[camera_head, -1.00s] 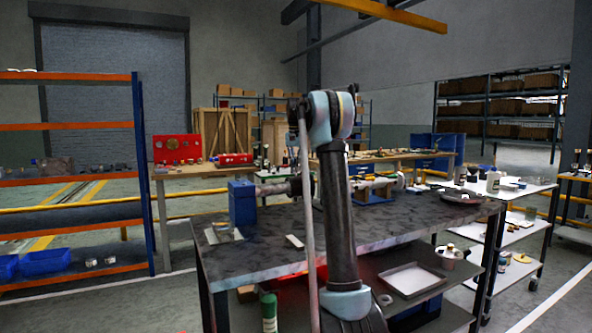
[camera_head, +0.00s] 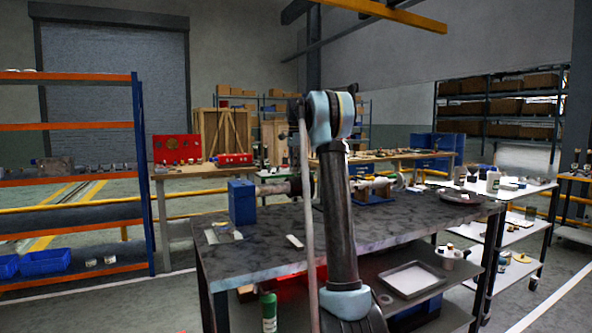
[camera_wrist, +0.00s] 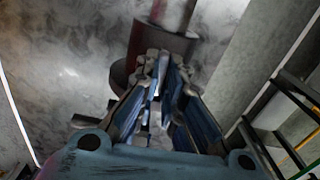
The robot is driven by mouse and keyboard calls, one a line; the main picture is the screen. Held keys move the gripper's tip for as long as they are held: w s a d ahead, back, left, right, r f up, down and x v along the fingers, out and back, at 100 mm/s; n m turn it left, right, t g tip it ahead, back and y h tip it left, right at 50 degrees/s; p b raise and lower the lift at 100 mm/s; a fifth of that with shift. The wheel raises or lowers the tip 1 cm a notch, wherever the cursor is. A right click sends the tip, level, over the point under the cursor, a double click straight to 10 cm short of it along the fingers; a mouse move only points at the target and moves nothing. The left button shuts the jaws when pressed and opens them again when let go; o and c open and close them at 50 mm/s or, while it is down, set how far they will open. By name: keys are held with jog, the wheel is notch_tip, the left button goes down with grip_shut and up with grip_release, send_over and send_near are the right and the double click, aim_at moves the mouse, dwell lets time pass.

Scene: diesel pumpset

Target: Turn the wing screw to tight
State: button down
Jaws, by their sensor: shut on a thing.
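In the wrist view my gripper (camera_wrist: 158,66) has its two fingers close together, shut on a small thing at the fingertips. This fits the wing screw, but the fingers hide nearly all of it and I cannot tell its angle. Just beyond the tips is a dark round part (camera_wrist: 165,45) with a reddish shaft (camera_wrist: 173,12) rising from it. In the head view my own arm stands in front of the bench and hides the gripper and the screw.
The dark mottled bench top (camera_head: 265,258) carries a blue block (camera_head: 242,203) with a horizontal shaft at left and a dark round dish (camera_head: 462,197) at right. A grey tray (camera_head: 412,280) lies on the lower shelf. A white-topped cart (camera_head: 515,190) stands at right.

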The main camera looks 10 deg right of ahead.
jog(key=shift+a+f, duration=0.1)
dwell(0.3)
jog(key=c, duration=1.7)
grip_release()
jog(key=shift+w, duration=0.15)
jog(key=shift+r, duration=5.95)
